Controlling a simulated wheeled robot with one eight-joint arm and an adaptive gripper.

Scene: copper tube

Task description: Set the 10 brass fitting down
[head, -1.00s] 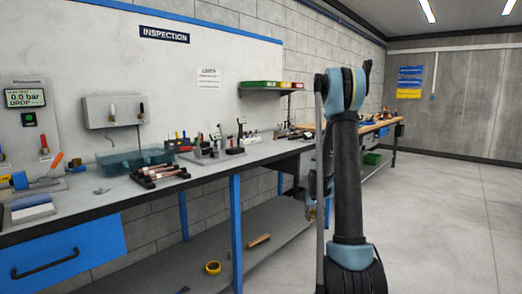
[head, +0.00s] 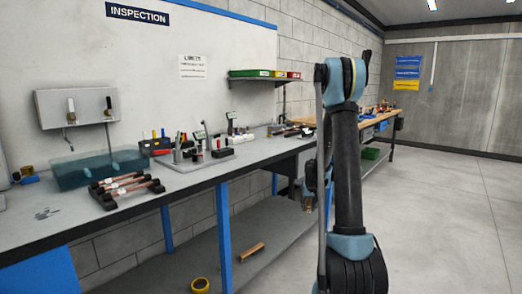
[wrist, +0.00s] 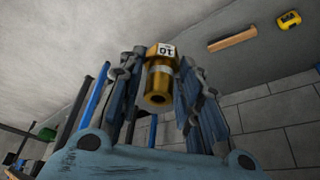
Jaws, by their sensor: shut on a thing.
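In the wrist view, my gripper (wrist: 160,92) is shut on a brass fitting (wrist: 159,98). The fitting has a gold-coloured hex part with a white label reading 10, upside down in the picture, and a paler band around its middle. The fingers grip it from both sides, and it is held clear of any surface. In the head view, my arm stands at the right of the bench and hides most of the gripper. A small brass-coloured bit shows low beside the arm.
The inspection bench (head: 190,185) runs along the wall, holding copper tubes on black supports (head: 125,187), a blue-green water tank (head: 95,170) and a grey plate with upright pegs (head: 195,160). Open floor lies to the right.

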